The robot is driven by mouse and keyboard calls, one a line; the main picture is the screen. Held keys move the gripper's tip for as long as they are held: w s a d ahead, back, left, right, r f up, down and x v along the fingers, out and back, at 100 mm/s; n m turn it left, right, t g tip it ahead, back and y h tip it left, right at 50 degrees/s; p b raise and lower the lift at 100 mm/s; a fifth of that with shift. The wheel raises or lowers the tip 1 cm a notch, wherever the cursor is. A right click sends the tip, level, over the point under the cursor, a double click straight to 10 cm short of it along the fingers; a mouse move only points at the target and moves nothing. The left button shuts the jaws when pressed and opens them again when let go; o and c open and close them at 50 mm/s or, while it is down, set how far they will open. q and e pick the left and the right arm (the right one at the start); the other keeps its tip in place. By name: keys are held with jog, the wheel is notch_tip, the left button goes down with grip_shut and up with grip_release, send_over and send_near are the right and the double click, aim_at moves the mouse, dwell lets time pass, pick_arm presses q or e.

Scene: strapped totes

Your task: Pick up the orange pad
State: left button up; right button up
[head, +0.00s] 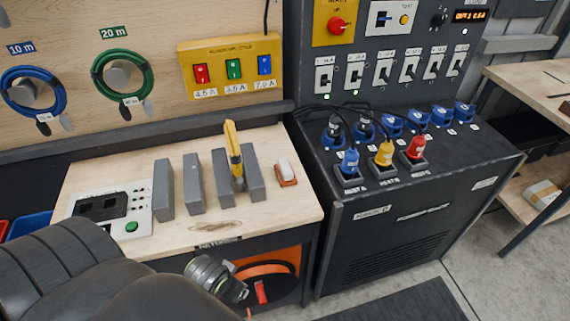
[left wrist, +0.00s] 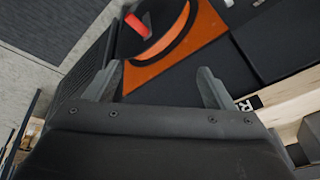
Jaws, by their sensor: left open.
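A small orange pad (head: 288,181) with a pale block on top lies on the wooden bench top, right of the grey upright dividers. My left arm comes in from the lower left, and its gripper (head: 236,286) is low in front of the bench, below and left of the pad. In the left wrist view the two fingers of the left gripper (left wrist: 160,86) are apart with nothing between them. That view faces an orange surface (left wrist: 140,83) with a dark round part and a red tag. The small pad is not seen there. My right gripper is not in view.
A yellow-handled tool (head: 233,150) stands between the grey dividers (head: 193,183). A panel with a green button (head: 131,227) is at the bench's left. A black cabinet (head: 400,230) with coloured plugs stands right of the bench. An open orange-lined bay (head: 285,256) is under the bench.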

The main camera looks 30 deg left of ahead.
pick_arm(q)
notch_tip(320, 180, up, 8)
jog(key=w+f+p, duration=0.1)
jog(key=w+p, duration=0.1)
jog(key=w, duration=0.1)
jog(key=n+y, duration=0.2)
jog(key=n, duration=0.7)
send_near(285, 166)
jog(key=shift+g, duration=0.3)
jog(key=b+x, duration=0.2)
jog(key=b, duration=0.5)
jog(key=a+b+x, duration=0.1)
jog(key=b+x, duration=0.2)
jog(key=b, duration=0.5)
jog(key=shift+w+b, duration=0.25)
jog(key=shift+b, duration=0.05)
jog(key=shift+f+b, duration=0.4)
jog(key=shift+b, duration=0.1)
jog(key=shift+w+f+b, duration=0.3)
jog(key=shift+f+b, duration=0.55)
jog(key=shift+f, duration=0.05)
jog(key=shift+x, duration=1.05)
jog(key=shift+w+f, duration=0.2)
jog(key=shift+f, duration=0.1)
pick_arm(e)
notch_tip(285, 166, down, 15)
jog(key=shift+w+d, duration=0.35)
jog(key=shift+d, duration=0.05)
